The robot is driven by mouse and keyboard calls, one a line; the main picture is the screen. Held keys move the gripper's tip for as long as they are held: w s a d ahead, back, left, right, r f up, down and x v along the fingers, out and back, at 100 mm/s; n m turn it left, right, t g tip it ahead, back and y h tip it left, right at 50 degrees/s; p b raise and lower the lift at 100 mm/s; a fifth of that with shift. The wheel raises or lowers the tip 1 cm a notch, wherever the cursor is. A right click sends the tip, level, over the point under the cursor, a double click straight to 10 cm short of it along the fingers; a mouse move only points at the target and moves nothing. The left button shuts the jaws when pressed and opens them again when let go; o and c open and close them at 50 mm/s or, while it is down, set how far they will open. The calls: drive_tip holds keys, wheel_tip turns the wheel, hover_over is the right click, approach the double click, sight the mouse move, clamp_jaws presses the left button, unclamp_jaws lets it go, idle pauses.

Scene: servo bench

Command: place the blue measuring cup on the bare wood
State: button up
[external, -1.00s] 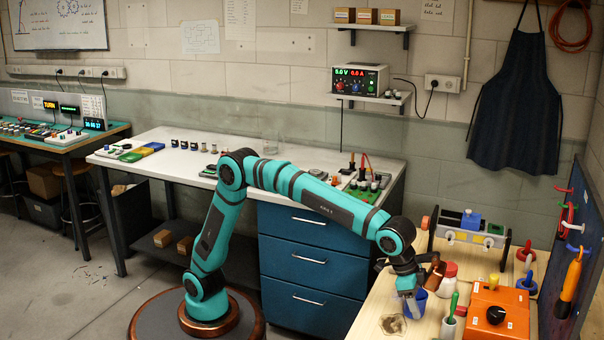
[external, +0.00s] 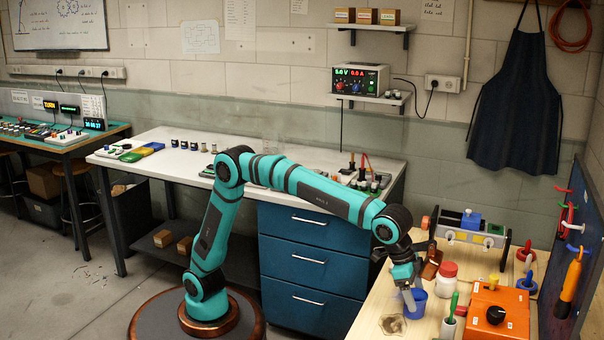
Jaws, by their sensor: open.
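The blue measuring cup (external: 416,304) stands upright on the pale wooden bench (external: 372,309) at the right, as far as I can tell. My gripper (external: 409,300) is open right beside the cup, at its left rim. Its fingers cover part of the cup. I cannot tell whether a finger still touches it.
A clear hexagonal dish (external: 392,325) lies just front-left of the cup. A jar with a red lid (external: 446,279), a brown object (external: 432,264), a green-handled tool in a holder (external: 449,318) and an orange box with a black knob (external: 496,314) crowd the right side.

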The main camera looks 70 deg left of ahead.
drive_tip(key=v, duration=0.8)
drive_tip(key=shift+r, duration=0.35)
drive_tip(key=shift+s, duration=0.1)
drive_tip(key=w+a+r+n+t+h, duration=0.15)
drive_tip(key=a+r, duration=0.25)
drive_tip(key=a, duration=0.9)
drive_tip(key=w+a+r+n+t, duration=0.1)
drive_tip(key=w+a+r+t, duration=0.15)
drive_tip(key=a, duration=1.05)
drive_tip(key=w+a+r+n+t, duration=0.2)
drive_tip(key=w+a+r, duration=0.15)
drive_tip(key=a, duration=0.95)
drive_tip(key=s+a+f+n+t+y, duration=0.1)
drive_tip(key=s+a+t, duration=0.1)
drive_tip(key=s+a, duration=0.5)
drive_tip(key=s+a+f+n+t+y, duration=0.1)
drive_tip(key=s+a, duration=0.5)
drive_tip(key=a, duration=0.7)
drive_tip(key=s+a+f+n+t+y, duration=0.1)
drive_tip(key=s+a+t, duration=0.4)
drive_tip(key=a, duration=0.6)
drive_tip(key=s+n+y, duration=0.1)
drive_tip(key=s, duration=0.1)
drive_tip(key=shift+s+f+y, duration=0.2)
drive_tip(key=shift+s+y, duration=0.15)
drive_tip(key=shift+a+n, duration=0.1)
drive_tip(key=shift+n, duration=0.15)
